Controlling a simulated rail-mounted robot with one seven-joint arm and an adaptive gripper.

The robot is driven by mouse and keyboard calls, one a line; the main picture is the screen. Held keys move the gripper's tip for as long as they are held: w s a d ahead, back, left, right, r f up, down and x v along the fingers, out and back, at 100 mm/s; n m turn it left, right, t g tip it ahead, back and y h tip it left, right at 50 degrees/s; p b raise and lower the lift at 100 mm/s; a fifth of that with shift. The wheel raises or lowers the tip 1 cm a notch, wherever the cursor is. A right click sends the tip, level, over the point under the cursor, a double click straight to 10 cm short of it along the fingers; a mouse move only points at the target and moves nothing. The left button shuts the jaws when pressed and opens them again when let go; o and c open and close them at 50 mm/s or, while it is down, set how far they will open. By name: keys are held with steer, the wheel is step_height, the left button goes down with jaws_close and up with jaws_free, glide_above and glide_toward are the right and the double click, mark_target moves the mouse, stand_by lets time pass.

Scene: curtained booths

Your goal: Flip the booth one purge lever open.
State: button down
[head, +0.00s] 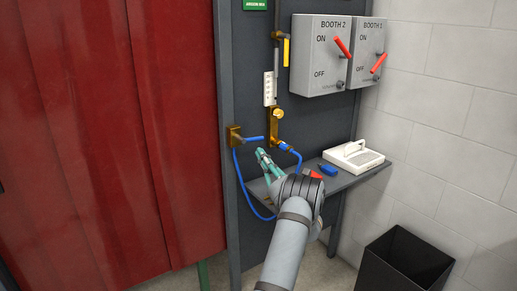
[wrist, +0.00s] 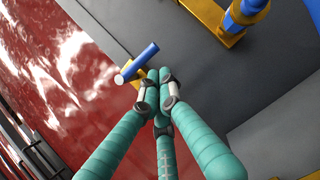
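A short blue lever handle (head: 254,139) sticks out to the right from a brass plate (head: 234,137) at the left edge of the grey panel. I see no label naming it the booth one purge lever. In the wrist view the blue handle (wrist: 137,62) shows a pale end, with yellow metal behind it. My gripper (head: 262,155) is just below the handle in the head view. In the wrist view its teal fingers (wrist: 160,76) meet at the tips, with nothing seen between them. The tips appear close to the handle; whether they touch it I cannot tell.
A brass fitting (head: 273,128) with a blue hose (head: 241,182) stands right of the handle. A yellow lever (head: 286,52) is above. Boxes for Booth 2 (head: 307,70) and Booth 1 (head: 365,68) carry red levers. A shelf (head: 345,182), red curtain (head: 150,150) and black bin (head: 395,268) are nearby.

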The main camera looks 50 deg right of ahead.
steer(key=shift+x, duration=1.1)
steer(key=r+n, duration=0.1)
steer(key=r+n+y+b, duration=0.1)
steer(key=shift+s+d+n+t, duration=0.15)
steer(key=shift+d+n+t, duration=0.15)
steer(key=shift+n, duration=0.1)
steer(key=shift+a+y, duration=0.1)
steer(key=shift+y, duration=0.3)
